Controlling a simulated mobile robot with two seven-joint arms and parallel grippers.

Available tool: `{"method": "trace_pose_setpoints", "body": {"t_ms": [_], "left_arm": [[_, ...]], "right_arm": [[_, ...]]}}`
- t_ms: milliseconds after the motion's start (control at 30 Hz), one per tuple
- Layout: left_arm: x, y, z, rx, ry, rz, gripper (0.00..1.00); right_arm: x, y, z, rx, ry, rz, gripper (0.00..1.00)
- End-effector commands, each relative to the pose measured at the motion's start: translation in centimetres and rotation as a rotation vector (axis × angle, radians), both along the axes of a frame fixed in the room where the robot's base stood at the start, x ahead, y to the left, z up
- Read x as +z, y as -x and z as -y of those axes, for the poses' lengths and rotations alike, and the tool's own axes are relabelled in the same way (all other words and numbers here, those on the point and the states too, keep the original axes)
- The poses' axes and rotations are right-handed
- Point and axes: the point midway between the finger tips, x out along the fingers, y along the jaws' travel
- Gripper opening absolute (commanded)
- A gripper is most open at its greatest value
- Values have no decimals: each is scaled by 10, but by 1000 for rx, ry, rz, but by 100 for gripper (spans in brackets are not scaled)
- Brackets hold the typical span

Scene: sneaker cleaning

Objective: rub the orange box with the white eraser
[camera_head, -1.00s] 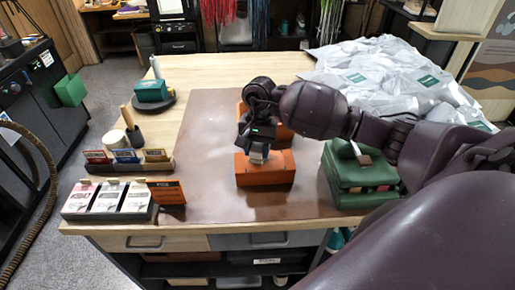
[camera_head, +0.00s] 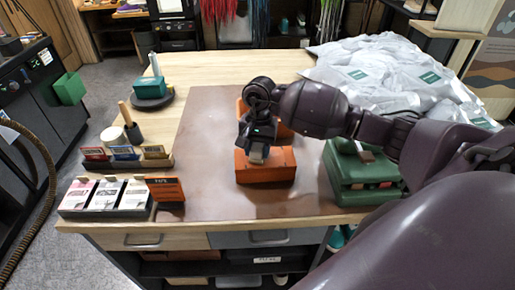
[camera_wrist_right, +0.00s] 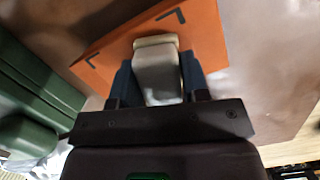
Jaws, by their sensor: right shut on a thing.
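An orange box (camera_head: 266,174) lies on the brown mat (camera_head: 215,150) in the middle of the table. A second orange piece (camera_head: 284,131) stands behind it, partly hidden by my right arm. My right gripper (camera_head: 257,151) is shut on the white eraser (camera_head: 257,158) and holds it at the top of the box. In the right wrist view the eraser (camera_wrist_right: 156,60) sits between the two dark fingers (camera_wrist_right: 158,82), its end over the orange face (camera_wrist_right: 200,38) with dark corner marks. I cannot tell whether it touches. My left gripper is not in view.
A green case (camera_head: 360,178) stands right of the mat. Silver bags (camera_head: 390,70) fill the back right. Small card boxes (camera_head: 108,195), a card rack (camera_head: 125,162) and a teal block (camera_head: 149,87) stand at the left. The mat's left side is clear.

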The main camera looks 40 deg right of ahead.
Motion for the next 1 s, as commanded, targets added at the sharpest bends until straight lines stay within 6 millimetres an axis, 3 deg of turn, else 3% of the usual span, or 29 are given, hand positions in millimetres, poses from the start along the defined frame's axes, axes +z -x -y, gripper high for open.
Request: {"method": "trace_pose_setpoints", "body": {"t_ms": [400,1000], "left_arm": [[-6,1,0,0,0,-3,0],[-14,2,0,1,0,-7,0]], "right_arm": [[-5,0,1,0,1,-1,23],[-3,17,30,-1,1,-1,23]]}}
